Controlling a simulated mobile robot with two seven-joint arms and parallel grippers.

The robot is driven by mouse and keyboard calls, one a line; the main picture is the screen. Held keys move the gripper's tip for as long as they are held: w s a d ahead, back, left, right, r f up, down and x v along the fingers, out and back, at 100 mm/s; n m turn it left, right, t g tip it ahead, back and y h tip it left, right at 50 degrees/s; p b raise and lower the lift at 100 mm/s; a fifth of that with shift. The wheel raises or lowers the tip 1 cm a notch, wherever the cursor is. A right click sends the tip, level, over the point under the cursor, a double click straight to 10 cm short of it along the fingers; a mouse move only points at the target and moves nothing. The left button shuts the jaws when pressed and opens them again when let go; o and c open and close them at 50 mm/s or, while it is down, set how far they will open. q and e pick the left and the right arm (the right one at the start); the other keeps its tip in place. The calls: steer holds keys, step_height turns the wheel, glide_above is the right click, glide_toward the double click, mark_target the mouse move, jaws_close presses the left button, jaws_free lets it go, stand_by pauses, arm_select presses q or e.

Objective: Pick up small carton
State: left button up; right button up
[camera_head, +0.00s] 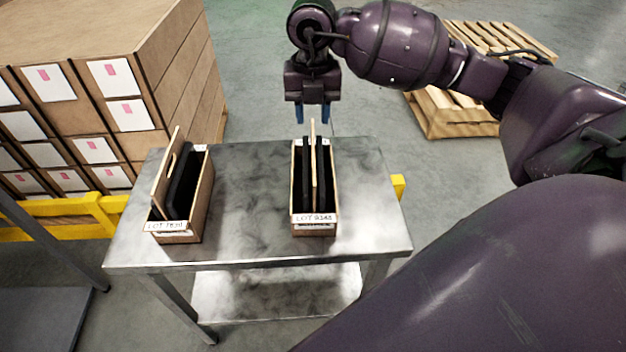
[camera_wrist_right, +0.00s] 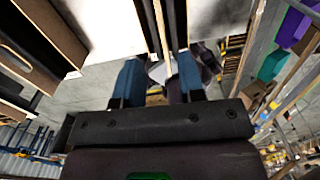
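Two narrow open wooden cartons stand on a metal table (camera_head: 250,200). The left carton (camera_head: 201,208) is set at an angle and holds a black slab and a leaning wooden panel with a slot. The right carton (camera_head: 316,229) is smaller, with black pieces either side of an upright wooden divider (camera_head: 314,165). My right gripper (camera_head: 312,115) is just behind the right carton's far end, its blue fingers pointing down, apart and empty. In the right wrist view the open fingers (camera_wrist_right: 160,78) show below the divider and black pieces (camera_wrist_right: 158,22). My left gripper is not in view.
A big stack of labelled boxes (camera_head: 185,70) stands at the left behind a yellow rail (camera_head: 65,218). Wooden pallets (camera_head: 450,115) lie on the floor at the back right. The tabletop between and right of the cartons is clear.

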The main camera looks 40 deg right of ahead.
mark_target(313, 148)
step_height(313, 148, down, 5)
steer(key=shift+r, duration=0.1)
steer(key=shift+w+d+f+b, duration=0.1)
steer(key=shift+f+b, duration=0.15)
steer(key=shift+f, duration=1.2)
steer(key=shift+w+d+f+b, duration=0.1)
steer(key=shift+f+b, duration=0.1)
steer(key=shift+f, duration=1.2)
jaws_close()
steer(key=shift+r, duration=0.1)
